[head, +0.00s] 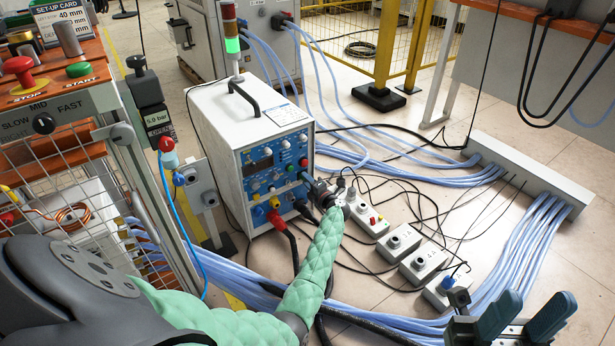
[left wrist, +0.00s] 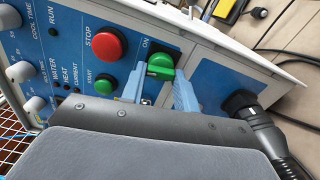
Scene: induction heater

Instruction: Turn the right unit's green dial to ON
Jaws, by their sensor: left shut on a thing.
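The white heater unit (head: 255,150) with a blue front panel stands left of centre in the head view. In the left wrist view its green dial (left wrist: 160,66) sits beside the ON mark, right of the red STOP button (left wrist: 105,44) and green START button (left wrist: 105,85). My left gripper (left wrist: 160,84) has its pale blue fingers on either side of the dial, shut on it. In the head view the left gripper (head: 321,194) is at the panel's right edge, and the dial cannot be made out there. My right gripper (head: 525,322) is open and empty at the lower right.
A black plug with a thick cable (left wrist: 240,103) juts from the panel right of the dial. Several grey switch boxes (head: 402,242) and loose black cables lie on the floor to the right. Blue hoses run to a grey manifold (head: 530,172). A caged bench (head: 60,140) stands at left.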

